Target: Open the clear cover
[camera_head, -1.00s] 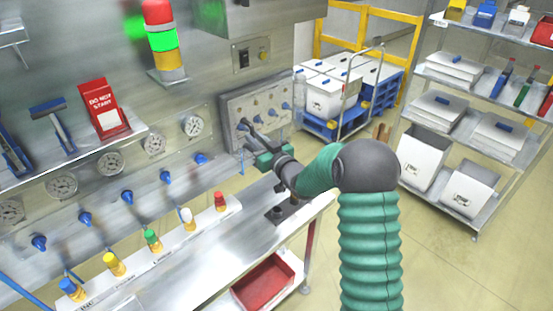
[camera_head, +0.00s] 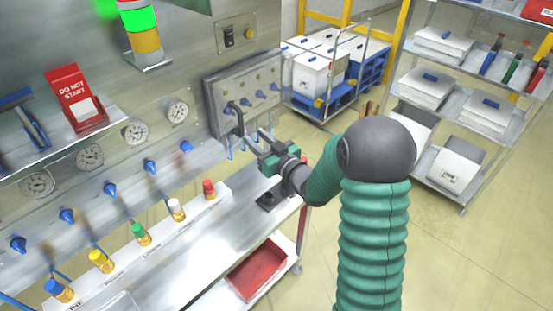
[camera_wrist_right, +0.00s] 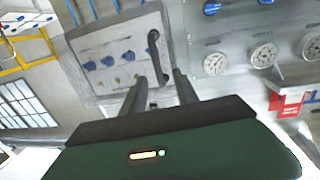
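The clear cover appears to belong to the grey panel box (camera_head: 262,84) on the wall. The same box shows in the wrist view (camera_wrist_right: 120,52), with blue knobs and small brass parts on its face. Any transparent sheet is hard to make out. A dark bar handle (camera_head: 236,117) stands at the box's left side. It also shows in the wrist view (camera_wrist_right: 154,52), just beyond and between the fingers. My right gripper (camera_head: 256,139) is in front of the box, near the handle's lower end. Its two fingers (camera_wrist_right: 160,88) are apart with nothing visibly between them. My left gripper is out of view.
A metal bench (camera_head: 215,235) with a white rack of coloured-cap items (camera_head: 140,240) runs below. A red tray (camera_head: 257,270) sits on its lower shelf. Gauges and blue knobs line the wall at left. A trolley (camera_head: 325,80) and shelves (camera_head: 465,100) stand behind; floor at right is clear.

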